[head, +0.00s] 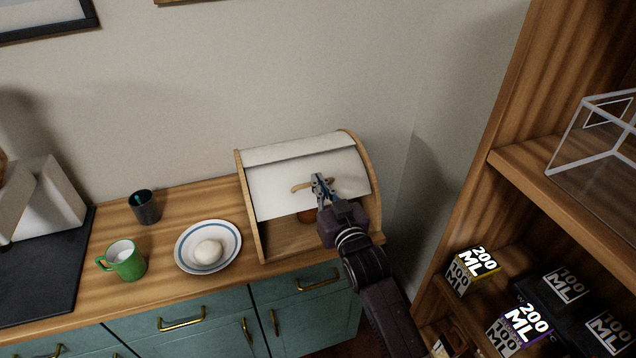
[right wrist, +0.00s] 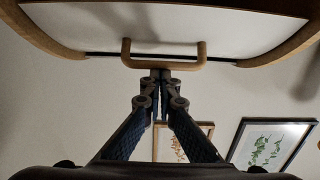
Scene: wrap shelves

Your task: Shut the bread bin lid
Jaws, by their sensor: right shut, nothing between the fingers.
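The bread bin (head: 252,205) stands at the right end of the wooden counter. Its white lid (head: 275,185) is partly lowered, with an open gap below its lower edge. A wooden handle (head: 300,187) is on the lid, and it also shows in the right wrist view (right wrist: 165,63). My right gripper (head: 318,180) is shut and empty, with its fingertips at the handle; in the right wrist view the fingertips (right wrist: 161,75) are right by the handle bar. I cannot tell whether they touch it. A brown item (head: 307,215) inside the bin is mostly hidden. My left gripper is not in view.
A plate (head: 183,258) with a white round item, a green mug (head: 127,261) and a dark cup (head: 145,207) stand left of the bin. A wooden shelf unit (head: 515,165) with labelled boxes (head: 473,268) rises at the right. Framed pictures (right wrist: 270,145) hang on the wall.

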